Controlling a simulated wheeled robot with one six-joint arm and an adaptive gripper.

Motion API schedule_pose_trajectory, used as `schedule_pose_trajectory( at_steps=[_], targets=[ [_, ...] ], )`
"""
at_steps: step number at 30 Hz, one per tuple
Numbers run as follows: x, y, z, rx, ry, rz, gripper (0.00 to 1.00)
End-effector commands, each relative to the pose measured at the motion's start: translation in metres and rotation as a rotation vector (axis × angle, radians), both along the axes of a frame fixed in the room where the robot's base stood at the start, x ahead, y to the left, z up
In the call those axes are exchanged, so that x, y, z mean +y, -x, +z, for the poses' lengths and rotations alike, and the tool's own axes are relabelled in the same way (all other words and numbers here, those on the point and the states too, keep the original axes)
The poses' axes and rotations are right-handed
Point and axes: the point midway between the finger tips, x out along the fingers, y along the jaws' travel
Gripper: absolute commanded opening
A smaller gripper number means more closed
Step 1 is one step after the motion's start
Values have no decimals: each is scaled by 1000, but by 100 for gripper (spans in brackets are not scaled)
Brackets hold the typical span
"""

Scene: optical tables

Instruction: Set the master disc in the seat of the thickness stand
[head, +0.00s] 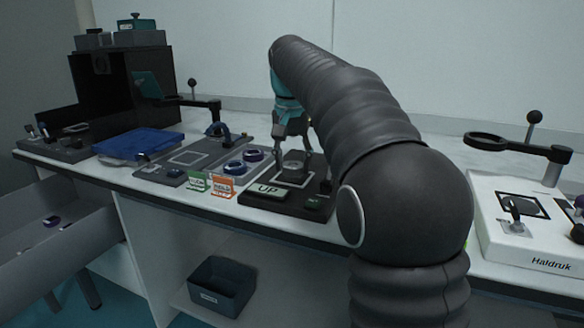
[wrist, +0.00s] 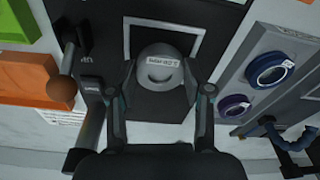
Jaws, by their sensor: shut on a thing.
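The master disc is a pale grey round piece with a small printed label. It shows in the wrist view (wrist: 160,66) between my two fingers, and in the head view (head: 294,167) below them. My gripper (head: 292,153) points down and is shut on the disc; its fingers also show in the wrist view (wrist: 161,80), one on each side. The thickness stand (head: 239,198) is a dark plate with a pale square outline, which lies under or around the disc. I cannot tell whether the disc touches the seat. The disc hides the seat.
A plate with blue and purple rings (head: 233,167) lies left of the stand. A ball-ended lever (wrist: 60,89) is close to my left finger in the wrist view. A white Haldruk unit (head: 500,240) stands at right.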

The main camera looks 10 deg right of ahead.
Motion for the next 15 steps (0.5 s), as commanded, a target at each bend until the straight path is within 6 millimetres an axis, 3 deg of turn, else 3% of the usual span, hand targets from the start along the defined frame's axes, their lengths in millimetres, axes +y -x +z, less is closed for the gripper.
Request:
schedule_pose_trajectory(
  at_steps=[3, 15],
  targets=[
    [0, 1, -9, -1, 0, 0, 5],
    [0, 0, -13, -2, 0, 0, 5]
  ],
)
